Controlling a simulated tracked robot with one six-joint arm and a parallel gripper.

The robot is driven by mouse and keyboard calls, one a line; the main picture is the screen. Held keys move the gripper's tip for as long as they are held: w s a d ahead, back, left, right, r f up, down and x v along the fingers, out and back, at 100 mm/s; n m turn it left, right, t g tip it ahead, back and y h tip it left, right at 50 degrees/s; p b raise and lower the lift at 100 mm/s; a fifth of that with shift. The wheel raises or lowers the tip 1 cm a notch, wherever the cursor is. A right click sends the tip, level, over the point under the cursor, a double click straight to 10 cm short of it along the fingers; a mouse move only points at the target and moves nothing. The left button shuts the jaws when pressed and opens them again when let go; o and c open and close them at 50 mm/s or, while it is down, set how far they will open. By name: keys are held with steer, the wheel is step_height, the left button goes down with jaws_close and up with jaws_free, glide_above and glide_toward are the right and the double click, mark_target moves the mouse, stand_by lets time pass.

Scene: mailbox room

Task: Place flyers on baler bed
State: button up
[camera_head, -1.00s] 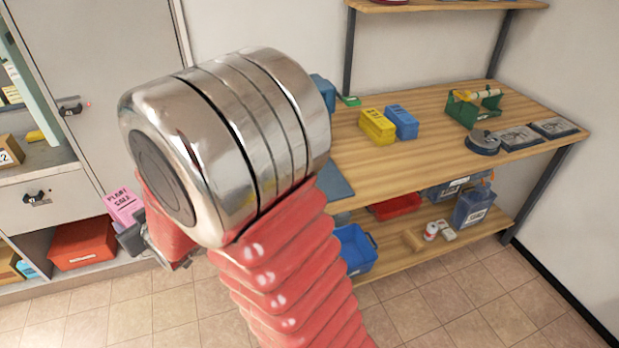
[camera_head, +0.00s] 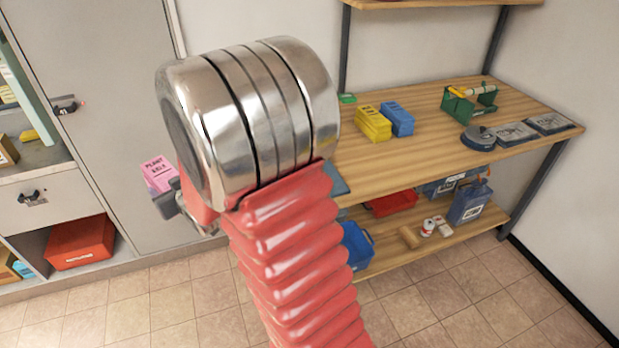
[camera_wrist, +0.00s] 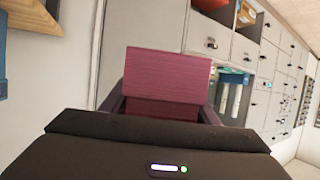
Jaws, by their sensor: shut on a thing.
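A pink stack of flyers (camera_head: 159,173) printed "PLANT SALE" is held in my gripper (camera_head: 169,197), left of my red arm, in the head view. In the wrist view, the stack (camera_wrist: 166,75) stands between the two dark fingers of my gripper (camera_wrist: 165,106), which are shut on it. Yellow flyers (camera_head: 373,124) and blue flyers (camera_head: 398,119) stand side by side on the wooden bench. A green stand (camera_head: 470,104) with a yellow piece on top is further right on the bench; I cannot tell whether it is the baler bed.
The wooden bench (camera_head: 440,135) has grey flat items (camera_head: 515,133) on its right. Its lower shelf holds a blue bin (camera_head: 356,246), a red tray (camera_head: 392,203) and a blue container (camera_head: 470,203). A grey cabinet (camera_head: 105,110) is at left. Tiled floor in front is clear.

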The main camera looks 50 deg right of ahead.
steer(key=s+d+r+m+h, duration=0.1)
steer(key=s+d+h, duration=0.15)
steer(key=d, duration=0.85)
steer(key=s+d+m+h, duration=0.15)
steer(key=s+d, duration=0.25)
steer(key=d, duration=0.7)
steer(key=s+d+m+g+h, duration=0.1)
steer(key=s+d+m+g, duration=0.1)
steer(key=s+d, duration=1)
steer(key=d, duration=0.4)
steer(key=shift+s+h, duration=0.15)
steer(key=shift+h, duration=0.15)
steer(key=shift+d, duration=0.1)
steer(key=shift+f, duration=2.9)
steer(key=shift+f, duration=2.1)
